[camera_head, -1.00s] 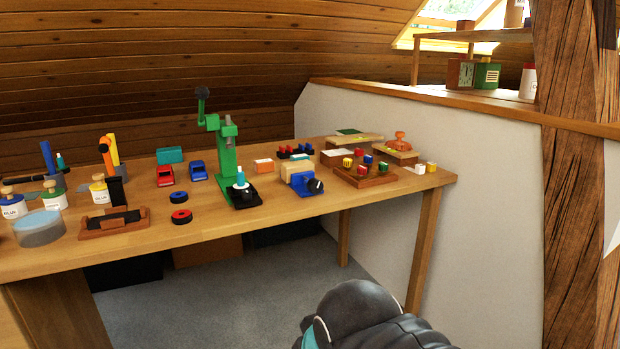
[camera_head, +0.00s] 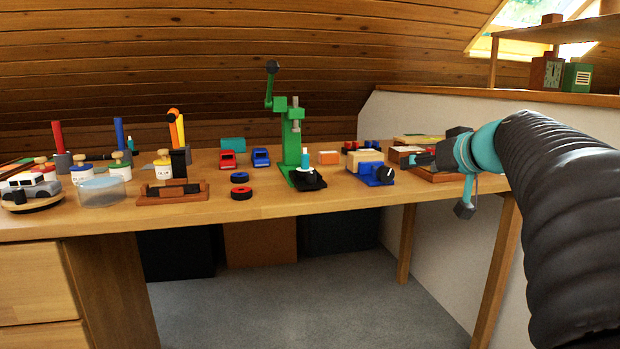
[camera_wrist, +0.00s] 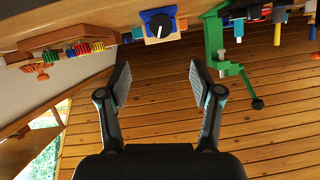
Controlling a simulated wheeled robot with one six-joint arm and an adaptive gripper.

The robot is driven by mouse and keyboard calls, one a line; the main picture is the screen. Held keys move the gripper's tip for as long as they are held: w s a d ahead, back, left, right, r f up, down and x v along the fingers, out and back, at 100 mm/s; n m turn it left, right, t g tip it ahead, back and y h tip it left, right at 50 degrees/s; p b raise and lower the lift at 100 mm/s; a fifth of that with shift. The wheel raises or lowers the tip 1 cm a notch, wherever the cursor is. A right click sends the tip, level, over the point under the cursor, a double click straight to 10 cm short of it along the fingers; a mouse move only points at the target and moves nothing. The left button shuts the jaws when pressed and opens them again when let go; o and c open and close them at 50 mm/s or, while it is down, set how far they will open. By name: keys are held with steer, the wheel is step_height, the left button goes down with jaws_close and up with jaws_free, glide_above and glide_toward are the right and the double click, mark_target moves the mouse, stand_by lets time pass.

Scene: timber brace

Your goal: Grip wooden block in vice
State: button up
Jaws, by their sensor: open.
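The blue vice (camera_head: 376,174) with a black round knob stands near the table's front edge, right of the green press. A pale wooden block (camera_head: 364,157) sits at the vice; I cannot tell whether the jaws clamp it. My gripper (camera_head: 428,158) is right of the vice and apart from it, in front of the brown tray area. In the wrist view, the vice (camera_wrist: 152,38) appears at the top, beyond my fingers. The two fingers of my gripper (camera_wrist: 160,85) are wide apart with nothing between them.
The green press (camera_head: 291,150) stands tall left of the vice. An orange block (camera_head: 328,157) lies between them. A brown tray (camera_head: 435,174) is partly hidden behind my gripper. Black and red rings (camera_head: 241,193) and a wooden holder (camera_head: 172,194) are further left. A white wall borders the right.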

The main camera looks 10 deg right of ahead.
mark_target(388, 172)
steer(key=x, duration=1.3)
steer(key=shift+w+a+f, duration=0.1)
steer(key=shift+w, duration=0.05)
